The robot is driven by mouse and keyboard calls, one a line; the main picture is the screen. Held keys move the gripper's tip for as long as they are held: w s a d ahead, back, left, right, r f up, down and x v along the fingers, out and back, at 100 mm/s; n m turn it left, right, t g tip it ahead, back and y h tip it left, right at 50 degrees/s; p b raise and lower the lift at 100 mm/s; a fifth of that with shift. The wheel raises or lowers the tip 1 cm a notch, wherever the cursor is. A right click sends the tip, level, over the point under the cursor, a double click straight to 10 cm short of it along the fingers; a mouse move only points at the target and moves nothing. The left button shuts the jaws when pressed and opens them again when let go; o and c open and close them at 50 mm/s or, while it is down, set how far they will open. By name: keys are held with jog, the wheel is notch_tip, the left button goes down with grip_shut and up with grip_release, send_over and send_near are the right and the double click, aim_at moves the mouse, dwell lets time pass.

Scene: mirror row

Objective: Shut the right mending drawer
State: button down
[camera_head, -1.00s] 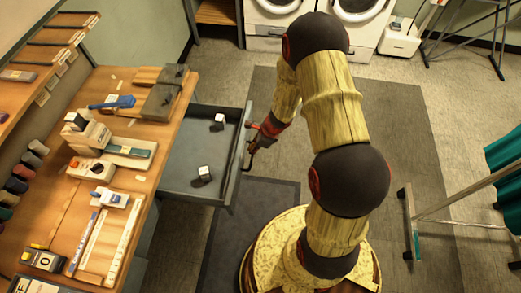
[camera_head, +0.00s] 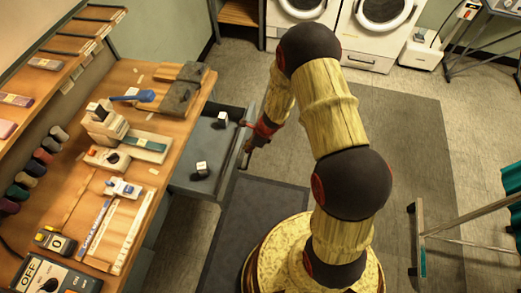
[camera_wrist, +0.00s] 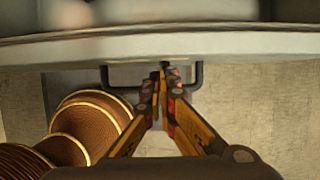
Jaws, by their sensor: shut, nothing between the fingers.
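The grey mending drawer (camera_head: 186,178) stands partly out from under the wooden worktable in the head view, with small white-and-dark items inside. In the wrist view its pale front edge (camera_wrist: 220,45) runs across the top, with a dark bar handle (camera_wrist: 198,78) below it. My gripper (camera_wrist: 162,72) is shut and empty, its fingertips at the drawer front between the two ends of the handle. In the head view my gripper (camera_head: 246,150) is at the drawer's outer face, partly hidden by my arm. Exact contact is hard to tell.
The worktable (camera_head: 150,205) on the left holds a sewing machine (camera_head: 105,122), rulers and small devices. White washing machines (camera_head: 380,38) stand at the back. A metal-legged rack (camera_head: 418,240) with teal cloth is at the right. A dark mat (camera_head: 262,205) lies on the floor.

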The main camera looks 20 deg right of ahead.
jog(key=w+a+p, duration=0.3)
jog(key=w+a, duration=0.1)
jog(key=a, duration=0.2)
jog(key=w+a+p, duration=0.3)
jog(key=w+a, duration=0.2)
jog(key=a, duration=0.1)
jog(key=w+a+p, duration=0.3)
jog(key=w+a, duration=0.1)
jog(key=a, duration=0.2)
jog(key=shift+w+a, duration=0.3)
jog(key=shift+a, duration=0.05)
